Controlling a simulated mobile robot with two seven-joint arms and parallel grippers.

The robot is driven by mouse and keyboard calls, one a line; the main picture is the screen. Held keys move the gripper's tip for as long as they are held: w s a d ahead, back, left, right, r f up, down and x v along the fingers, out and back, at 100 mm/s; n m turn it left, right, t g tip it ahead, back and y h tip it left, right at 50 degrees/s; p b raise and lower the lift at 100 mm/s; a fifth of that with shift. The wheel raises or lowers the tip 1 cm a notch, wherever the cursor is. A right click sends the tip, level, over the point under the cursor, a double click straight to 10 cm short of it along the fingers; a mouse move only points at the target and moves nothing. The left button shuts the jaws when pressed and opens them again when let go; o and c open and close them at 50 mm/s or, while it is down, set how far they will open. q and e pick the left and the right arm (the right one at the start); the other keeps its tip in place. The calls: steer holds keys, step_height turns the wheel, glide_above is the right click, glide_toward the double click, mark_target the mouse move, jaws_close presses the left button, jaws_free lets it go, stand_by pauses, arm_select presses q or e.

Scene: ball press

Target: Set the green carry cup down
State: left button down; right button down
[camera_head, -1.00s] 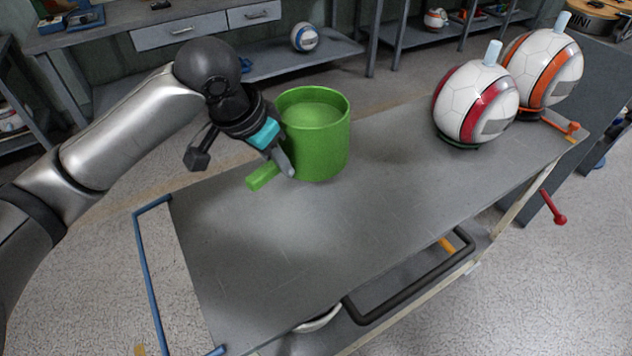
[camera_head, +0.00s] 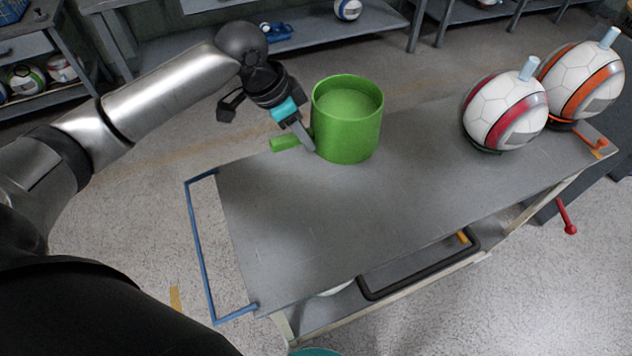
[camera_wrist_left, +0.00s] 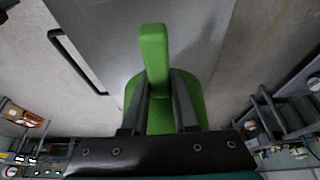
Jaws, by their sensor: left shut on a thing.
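The green carry cup (camera_head: 347,130) is upright at the far side of the grey cart top (camera_head: 330,220), open end up. From the head view I cannot tell whether its base touches the surface. Its handle (camera_head: 286,143) points left. My left gripper (camera_head: 308,143) is shut on the handle. In the left wrist view, the handle (camera_wrist_left: 155,55) sticks out between the two fingers of my left gripper (camera_wrist_left: 160,90), and the cup's body lies behind them. My right gripper is not in view.
Two ball-shaped machines stand at the right of the cart, one with a red band (camera_head: 505,112) and one with an orange band (camera_head: 583,80). A blue rail (camera_head: 200,250) edges the cart's left end. The cart's middle and front are clear.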

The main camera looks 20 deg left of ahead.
arm_select(q)
step_height(320, 180, down, 15)
steer(key=b, duration=0.3)
steer(key=shift+r, duration=0.1)
steer(key=c, duration=0.7)
jaws_free()
steer(key=p+v, duration=0.3)
steer(key=v, duration=0.9)
